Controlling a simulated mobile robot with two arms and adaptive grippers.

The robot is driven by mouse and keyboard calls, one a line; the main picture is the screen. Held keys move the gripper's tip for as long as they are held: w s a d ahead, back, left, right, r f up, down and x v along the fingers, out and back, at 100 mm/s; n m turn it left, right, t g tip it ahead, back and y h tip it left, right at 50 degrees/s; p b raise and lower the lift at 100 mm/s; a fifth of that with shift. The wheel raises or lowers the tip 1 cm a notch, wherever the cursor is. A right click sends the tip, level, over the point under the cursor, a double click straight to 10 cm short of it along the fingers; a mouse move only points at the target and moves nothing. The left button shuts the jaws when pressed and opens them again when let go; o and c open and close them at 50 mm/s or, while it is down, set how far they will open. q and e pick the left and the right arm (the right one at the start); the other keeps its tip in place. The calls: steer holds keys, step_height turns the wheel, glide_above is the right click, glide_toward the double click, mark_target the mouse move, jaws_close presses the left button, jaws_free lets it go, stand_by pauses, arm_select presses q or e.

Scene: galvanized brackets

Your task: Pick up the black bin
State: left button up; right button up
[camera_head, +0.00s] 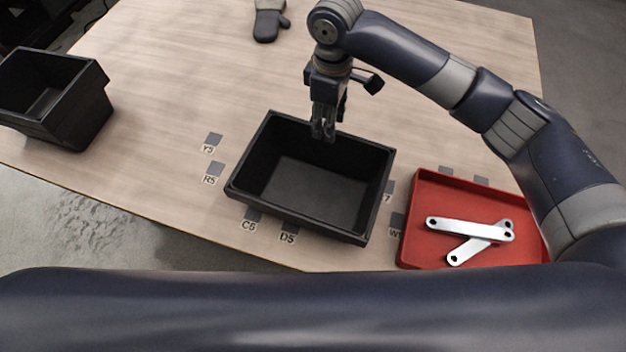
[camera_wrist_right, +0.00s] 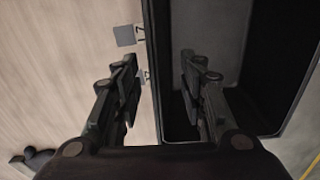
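An empty black bin (camera_head: 310,190) stands in the middle of the table. My right gripper (camera_head: 322,130) is above its far rim, pointing down. In the right wrist view, the fingers of this gripper (camera_wrist_right: 159,75) are apart. The wall of the bin (camera_wrist_right: 154,40) runs between them, one finger on the outer side and one over the inside. I cannot tell whether either finger touches the wall. A second black bin (camera_head: 95,107) stands at the table's left edge. My left gripper is not in view.
A red tray (camera_head: 410,225) with metal brackets (camera_head: 470,230) sits close to the right of the middle bin. A dark glove (camera_head: 268,20) lies at the far side. Small labelled grey squares mark the table.

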steer(key=f, duration=0.5)
steer(key=shift+w+d+f+p, duration=0.15)
steer(key=shift+w+d+p, duration=0.05)
steer(key=shift+p, duration=0.1)
steer(key=shift+c, duration=0.3)
jaws_close()
